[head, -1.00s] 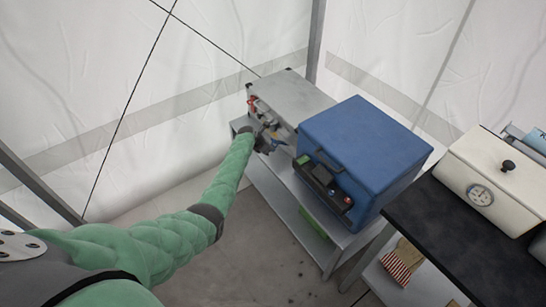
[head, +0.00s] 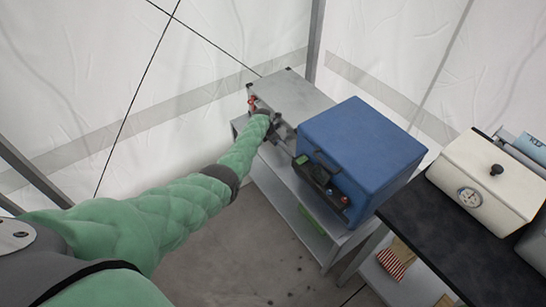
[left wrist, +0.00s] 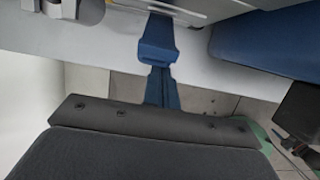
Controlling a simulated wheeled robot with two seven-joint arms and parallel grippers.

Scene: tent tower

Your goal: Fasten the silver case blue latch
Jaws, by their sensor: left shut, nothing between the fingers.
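The silver case (head: 298,97) sits on the metal shelf unit's top, left of the blue box. Its blue latch (left wrist: 158,40) shows in the left wrist view on the case front, with a lower blue part hanging down behind my gripper's dark body. Whether the latch is seated I cannot tell. My left gripper (head: 284,130) is shut and empty at the front of the case in the head view. Its fingertips are small there, and contact with the latch cannot be told. In the head view the arm and gripper hide the latch. My right gripper is not in view.
A blue box (head: 365,150) with a dark front panel stands close to the right of the case. A red latch (head: 252,103) is at the case's left end. A black table (head: 450,240) with a cream box (head: 487,175) is at right.

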